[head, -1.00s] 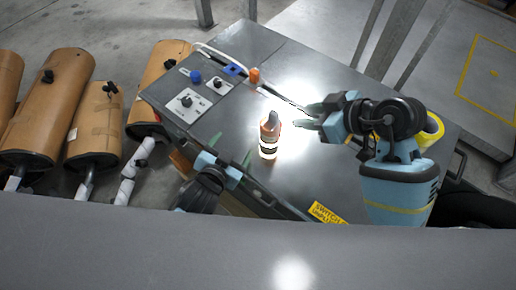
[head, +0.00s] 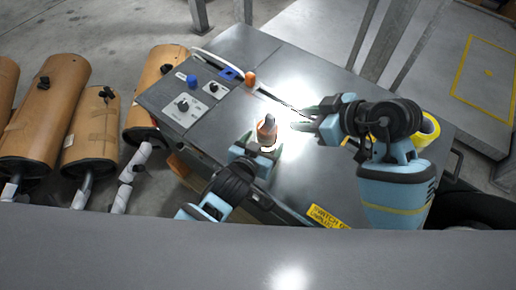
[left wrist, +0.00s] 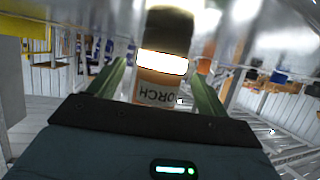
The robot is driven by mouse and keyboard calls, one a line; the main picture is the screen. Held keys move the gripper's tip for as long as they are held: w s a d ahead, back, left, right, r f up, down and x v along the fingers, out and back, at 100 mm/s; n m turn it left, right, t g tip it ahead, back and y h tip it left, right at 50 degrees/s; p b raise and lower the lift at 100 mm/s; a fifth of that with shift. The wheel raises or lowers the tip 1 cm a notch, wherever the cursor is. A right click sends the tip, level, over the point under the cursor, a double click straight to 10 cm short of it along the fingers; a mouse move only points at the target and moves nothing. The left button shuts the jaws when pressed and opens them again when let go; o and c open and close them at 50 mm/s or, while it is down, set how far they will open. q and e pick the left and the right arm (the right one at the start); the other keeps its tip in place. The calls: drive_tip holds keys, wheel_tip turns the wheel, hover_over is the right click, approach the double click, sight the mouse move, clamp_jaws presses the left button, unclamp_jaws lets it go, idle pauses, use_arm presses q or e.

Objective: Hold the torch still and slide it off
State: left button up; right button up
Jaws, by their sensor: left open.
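The torch (head: 267,131) stands on the grey metal bench top, with an orange body, a dark tip and a bright white band. In the left wrist view the torch (left wrist: 163,62) shows upside-down lettering ending in "ORCH". My left gripper (head: 261,151) is open at the torch's near side. In the left wrist view the green fingers of my left gripper (left wrist: 158,74) stand on either side of the torch, with gaps visible. My right gripper (head: 303,117) is open and empty, just right of the torch, its fingers pointing left towards it.

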use_arm(q)
drive_tip(key=shift+x, duration=1.35)
drive_tip(key=shift+c, duration=0.3)
drive_tip(key=c, duration=1.1)
drive_tip(key=shift+o, duration=0.2)
